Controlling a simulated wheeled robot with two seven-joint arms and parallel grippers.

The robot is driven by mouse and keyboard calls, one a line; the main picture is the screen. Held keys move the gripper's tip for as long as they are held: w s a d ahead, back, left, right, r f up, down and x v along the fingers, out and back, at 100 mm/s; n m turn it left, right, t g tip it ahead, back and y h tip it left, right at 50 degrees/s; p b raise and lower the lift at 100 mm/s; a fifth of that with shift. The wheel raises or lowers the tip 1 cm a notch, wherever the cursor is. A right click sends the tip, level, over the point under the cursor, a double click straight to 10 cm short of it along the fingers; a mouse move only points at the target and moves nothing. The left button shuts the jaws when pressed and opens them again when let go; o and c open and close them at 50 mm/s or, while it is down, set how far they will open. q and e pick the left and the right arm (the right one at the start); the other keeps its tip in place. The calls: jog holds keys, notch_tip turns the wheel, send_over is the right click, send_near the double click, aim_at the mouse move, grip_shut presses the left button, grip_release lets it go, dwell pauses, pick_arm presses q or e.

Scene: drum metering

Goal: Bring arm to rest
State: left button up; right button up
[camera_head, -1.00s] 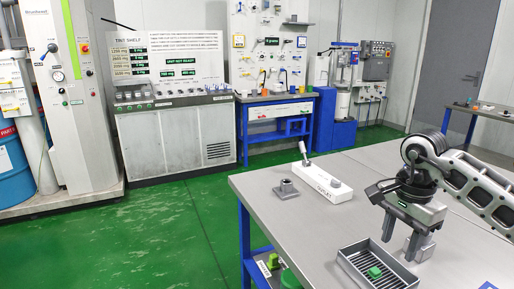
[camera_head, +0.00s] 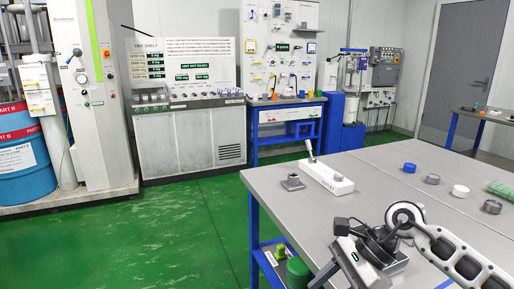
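My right arm comes in from the right, low over the near part of the grey worktable (camera_head: 262,187). Its gripper (camera_head: 335,277) is tilted toward the lower left, at the table's near edge. The lower part of the gripper is cut off by the bottom of the picture, and I cannot tell the gap between its fingers. I see nothing held in it. My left arm and gripper are not in view.
On the table are a white outlet block (camera_head: 326,178) with a lever, a small grey fitting (camera_head: 292,182), a blue cap (camera_head: 410,168), a white cap (camera_head: 460,191), a grey ring (camera_head: 491,207) and a green ribbed item (camera_head: 503,190). Green floor lies clear at left.

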jog(key=s+a+r+m+t+y, duration=0.2)
jog(key=a+m+y, duration=0.3)
jog(key=a+m, duration=0.1)
jog(key=s+a+r+m+t+y, duration=0.1)
jog(key=s+a+r+m+y, duration=0.15)
jog(key=a+m+y, duration=0.3)
jog(key=d+f+m+t+h, duration=0.5)
jog(key=m+t+h, duration=0.15)
jog(key=m, duration=0.95)
jog(key=d+f+m+t+h, duration=0.5)
jog(key=m+t, duration=0.3)
jog(key=m, duration=0.8)
jog(key=s+d+f+m+g+h, duration=0.3)
jog(key=s+f+m+g, duration=0.3)
jog(key=s+f+m, duration=0.4)
notch_tip(320, 180, down, 2)
jog(key=shift+s+f+h, duration=0.25)
jog(key=shift+s+h, duration=0.15)
